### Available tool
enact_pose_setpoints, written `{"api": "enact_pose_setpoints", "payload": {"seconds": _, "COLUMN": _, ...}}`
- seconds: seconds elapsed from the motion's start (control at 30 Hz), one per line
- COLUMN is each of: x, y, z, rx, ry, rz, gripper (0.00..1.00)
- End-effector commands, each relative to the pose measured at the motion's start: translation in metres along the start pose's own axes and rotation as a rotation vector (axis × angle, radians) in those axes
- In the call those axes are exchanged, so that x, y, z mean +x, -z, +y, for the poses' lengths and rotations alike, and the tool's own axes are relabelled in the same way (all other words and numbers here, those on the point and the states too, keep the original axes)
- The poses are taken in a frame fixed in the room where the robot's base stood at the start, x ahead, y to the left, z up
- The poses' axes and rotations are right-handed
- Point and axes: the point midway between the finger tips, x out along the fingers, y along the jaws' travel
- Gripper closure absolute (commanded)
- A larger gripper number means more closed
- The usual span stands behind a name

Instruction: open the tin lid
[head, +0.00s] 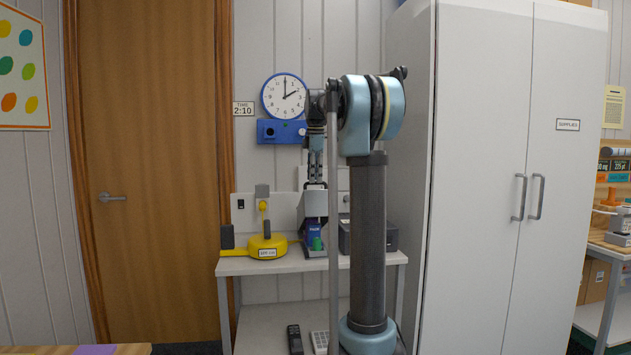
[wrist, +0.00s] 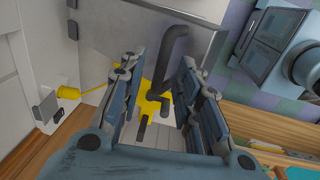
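A yellow round body (head: 268,245) with an upright dark knob and a white label sits on the table; I cannot tell whether it is the tin. A yellow cord links it to a yellow plug at the wall. My gripper (head: 314,240) points down over the table to its right, apart from it in this picture. A small green patch shows by the fingers; its nature is unclear. In the wrist view my gripper (wrist: 160,100) has its fingers spread wide, with nothing held. A yellow part with a dark bent bar (wrist: 175,48) shows beyond and between them. No lid is clearly visible.
A dark box (head: 380,236) stands right of the gripper on the small table (head: 240,267). A tall white supply cabinet (head: 485,130) is close on the right. A wooden door (head: 150,120) is at left. A phone-like thing (head: 295,340) lies on the lower shelf.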

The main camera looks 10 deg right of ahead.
Motion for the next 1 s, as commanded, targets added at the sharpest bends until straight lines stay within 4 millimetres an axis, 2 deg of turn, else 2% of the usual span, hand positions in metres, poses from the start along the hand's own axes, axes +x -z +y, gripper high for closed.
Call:
{"api": "enact_pose_setpoints", "payload": {"seconds": 0.17, "x": 0.0102, "y": 0.0000, "z": -0.0002, "rx": 0.000, "ry": 0.000, "rz": 0.000, "gripper": 0.69}}
{"api": "enact_pose_setpoints", "payload": {"seconds": 0.47, "x": 0.0116, "y": 0.0000, "z": -0.0002, "rx": 0.000, "ry": 0.000, "rz": 0.000, "gripper": 0.69}}
{"api": "enact_pose_setpoints", "payload": {"seconds": 0.6, "x": 0.0116, "y": 0.0000, "z": -0.0001, "rx": 0.000, "ry": 0.000, "rz": 0.000, "gripper": 1.00}}
{"api": "enact_pose_setpoints", "payload": {"seconds": 0.73, "x": 0.0116, "y": 0.0000, "z": 0.0000, "rx": 0.000, "ry": 0.000, "rz": 0.000, "gripper": 1.00}}
{"api": "enact_pose_setpoints", "payload": {"seconds": 0.77, "x": 0.0116, "y": -0.0080, "z": 0.0000, "rx": 0.004, "ry": 0.000, "rz": -0.001, "gripper": 1.00}}
{"api": "enact_pose_setpoints", "payload": {"seconds": 1.0, "x": 0.0092, "y": -0.0023, "z": 0.0034, "rx": 0.002, "ry": 0.013, "rz": -0.002, "gripper": 1.00}}
